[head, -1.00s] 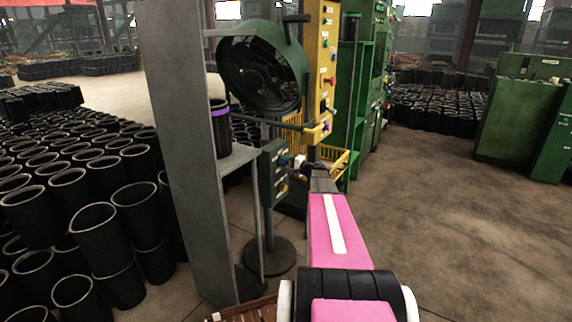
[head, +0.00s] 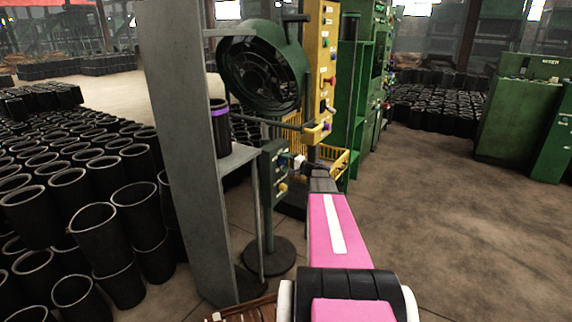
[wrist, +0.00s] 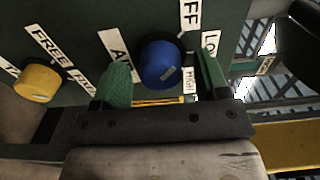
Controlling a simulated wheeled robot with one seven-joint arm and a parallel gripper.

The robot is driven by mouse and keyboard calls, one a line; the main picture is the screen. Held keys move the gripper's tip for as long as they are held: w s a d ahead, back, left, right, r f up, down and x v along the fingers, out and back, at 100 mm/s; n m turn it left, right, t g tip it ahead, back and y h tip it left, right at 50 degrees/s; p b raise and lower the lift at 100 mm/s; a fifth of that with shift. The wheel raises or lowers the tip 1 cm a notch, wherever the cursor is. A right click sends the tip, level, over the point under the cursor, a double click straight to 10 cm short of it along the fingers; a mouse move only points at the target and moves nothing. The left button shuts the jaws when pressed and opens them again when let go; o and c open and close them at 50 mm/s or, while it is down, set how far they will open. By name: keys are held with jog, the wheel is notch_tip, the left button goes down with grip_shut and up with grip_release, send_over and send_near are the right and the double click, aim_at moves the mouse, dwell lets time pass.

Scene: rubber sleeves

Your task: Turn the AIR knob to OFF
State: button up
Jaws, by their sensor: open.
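The AIR knob is the round blue knob (wrist: 161,63) on the green control panel (wrist: 75,32), beside a partly hidden label starting with "A" and labels reading "FF", "LO" and "HIGH". My gripper (wrist: 163,75) is open in the wrist view, with one green finger on each side of the blue knob. I cannot tell whether the fingers touch it. In the head view the panel (head: 268,178) stands on a post, and my gripper (head: 299,163) is in front of it.
A yellow knob (wrist: 37,82) with a "FREE" label sits left on the same panel. A grey shelf (head: 185,150) stands left of the panel post. A large fan (head: 262,72) and a yellow panel (head: 322,60) rise behind.

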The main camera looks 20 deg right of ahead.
jog(key=v, duration=1)
jog(key=shift+s+d, duration=0.3)
jog(key=s+a+f+n+g+h, duration=0.1)
jog(key=s+a+f+n+g, duration=0.3)
jog(key=a, duration=0.7)
jog(key=s+a+f+n+g+h, duration=0.1)
jog(key=s+a+f+g, duration=0.45)
jog(key=a, duration=0.65)
jog(key=s+a+f+n+g+h, duration=0.1)
jog(key=s+a+n+g+h, duration=0.1)
jog(key=s, duration=0.6)
jog(key=s+a+f+n+g+h, duration=0.2)
jog(key=s+a+n+h, duration=0.1)
jog(key=s+a+h, duration=0.2)
jog(key=shift+s+a+g+h, duration=0.15)
jog(key=shift+s+g+h, duration=0.2)
jog(key=shift+s+h, duration=0.9)
jog(key=shift+s+y, duration=0.25)
